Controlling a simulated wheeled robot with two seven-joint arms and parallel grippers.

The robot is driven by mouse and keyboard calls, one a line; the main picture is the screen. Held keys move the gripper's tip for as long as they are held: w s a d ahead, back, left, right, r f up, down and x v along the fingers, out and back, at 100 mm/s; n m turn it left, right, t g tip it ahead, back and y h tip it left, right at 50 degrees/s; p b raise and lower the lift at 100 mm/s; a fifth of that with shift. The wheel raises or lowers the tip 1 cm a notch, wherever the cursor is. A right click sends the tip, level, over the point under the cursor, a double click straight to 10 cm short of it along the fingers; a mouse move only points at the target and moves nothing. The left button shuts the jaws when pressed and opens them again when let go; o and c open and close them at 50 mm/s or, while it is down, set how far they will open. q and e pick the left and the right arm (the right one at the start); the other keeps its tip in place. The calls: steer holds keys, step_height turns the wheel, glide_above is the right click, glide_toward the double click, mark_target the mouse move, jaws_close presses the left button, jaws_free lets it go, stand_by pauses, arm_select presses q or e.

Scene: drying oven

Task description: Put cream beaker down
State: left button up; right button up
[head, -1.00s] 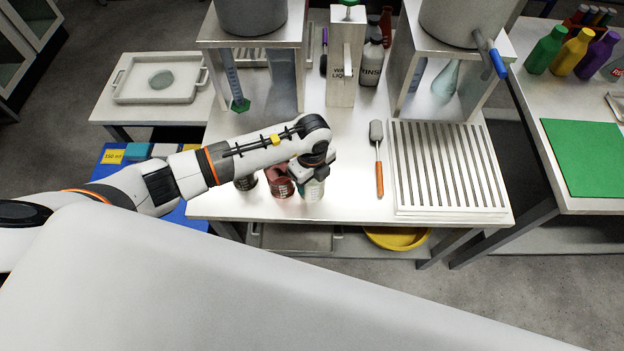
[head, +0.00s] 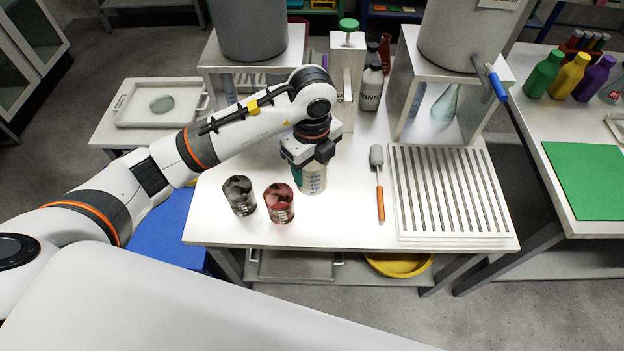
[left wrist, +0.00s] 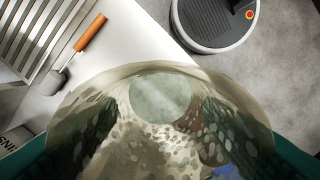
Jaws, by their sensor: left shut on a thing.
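The cream beaker (head: 312,178) is a pale, whitish vessel with blue markings near the middle of the white table (head: 340,225). My left gripper (head: 310,165) is shut on it from above and hides its upper part. In the left wrist view the beaker (left wrist: 150,125) fills the lower half, with a speckled see-through wall and a round base. I cannot tell whether its base touches the table. My right gripper is not in view.
A dark grey beaker (head: 239,196) and a red beaker (head: 279,204) stand just left of the held one. A brush with an orange handle (head: 380,203) and a slotted rack (head: 445,190) lie to the right. The table front is clear.

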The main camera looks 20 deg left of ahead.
arm_select(q)
steer(key=shift+r, duration=0.95)
steer(key=m, duration=0.5)
steer(key=shift+s+a+r, duration=0.15)
steer(key=shift+s+a, duration=0.25)
steer(key=m, duration=0.4)
steer(key=s+m, duration=0.1)
steer(key=m, duration=0.1)
steer(key=shift+a+r+m, duration=0.25)
steer(key=shift+a+m, duration=0.05)
steer(key=shift+a, duration=0.1)
steer(key=s+a+r+n, duration=0.1)
steer(key=s+a+n, duration=0.1)
steer(key=n, duration=1.5)
steer(key=s+a+r+n, duration=0.1)
steer(key=s+n, duration=0.3)
steer(key=n, duration=1.4)
steer(key=shift+s+a+r+n, duration=0.15)
steer(key=shift+a+n, duration=0.15)
steer(key=shift+a, duration=0.25)
